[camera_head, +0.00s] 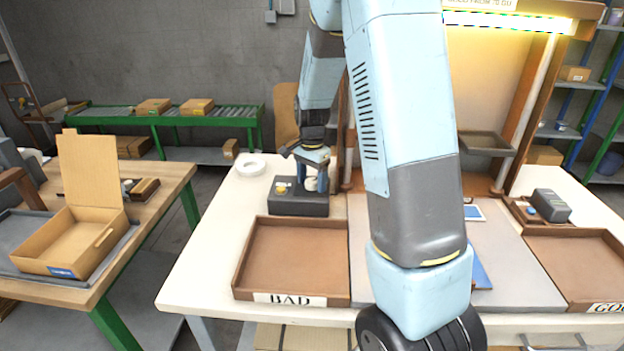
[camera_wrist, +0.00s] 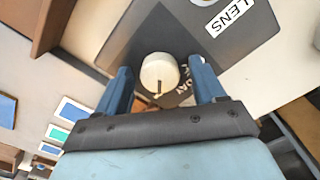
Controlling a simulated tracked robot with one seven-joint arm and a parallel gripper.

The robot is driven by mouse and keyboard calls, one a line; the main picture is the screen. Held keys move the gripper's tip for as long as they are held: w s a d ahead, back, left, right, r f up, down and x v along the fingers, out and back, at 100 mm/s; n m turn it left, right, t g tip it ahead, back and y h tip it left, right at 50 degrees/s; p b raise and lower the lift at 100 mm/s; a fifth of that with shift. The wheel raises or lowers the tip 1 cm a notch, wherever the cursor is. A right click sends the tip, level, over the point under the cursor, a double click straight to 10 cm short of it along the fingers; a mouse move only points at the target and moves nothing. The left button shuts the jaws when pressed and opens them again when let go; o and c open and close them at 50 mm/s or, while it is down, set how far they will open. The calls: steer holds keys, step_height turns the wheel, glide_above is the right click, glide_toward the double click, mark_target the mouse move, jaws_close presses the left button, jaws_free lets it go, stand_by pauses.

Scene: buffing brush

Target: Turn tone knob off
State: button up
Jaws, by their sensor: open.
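A dark grey control box (camera_head: 298,205) stands on the white bench behind the BAD tray. It also shows in the wrist view (camera_wrist: 215,50), with a LENS label. A round cream knob (camera_wrist: 160,72) with a dark pointer mark sits on its top face. A partly hidden label beside the knob seems to end in "DAY"; I cannot read the word tone. My gripper (camera_wrist: 160,68) is open, with one blue finger on each side of the knob and visible gaps between. In the head view my gripper (camera_head: 311,180) is over the box's right part.
A brown BAD tray (camera_head: 243,270) lies in front, and a white tape ring (camera_head: 250,166) lies to the left. A second tray (camera_head: 580,262) and a grey device (camera_head: 550,205) are at the right.

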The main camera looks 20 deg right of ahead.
steer(key=c, duration=1.1)
steer(key=shift+o, duration=0.2)
steer(key=shift+n, duration=0.3)
steer(key=n, duration=0.4)
steer(key=shift+n, duration=0.3)
steer(key=n, duration=0.9)
steer(key=shift+n, duration=0.4)
steer(key=n, duration=0.4)
steer(key=shift+n, duration=0.4)
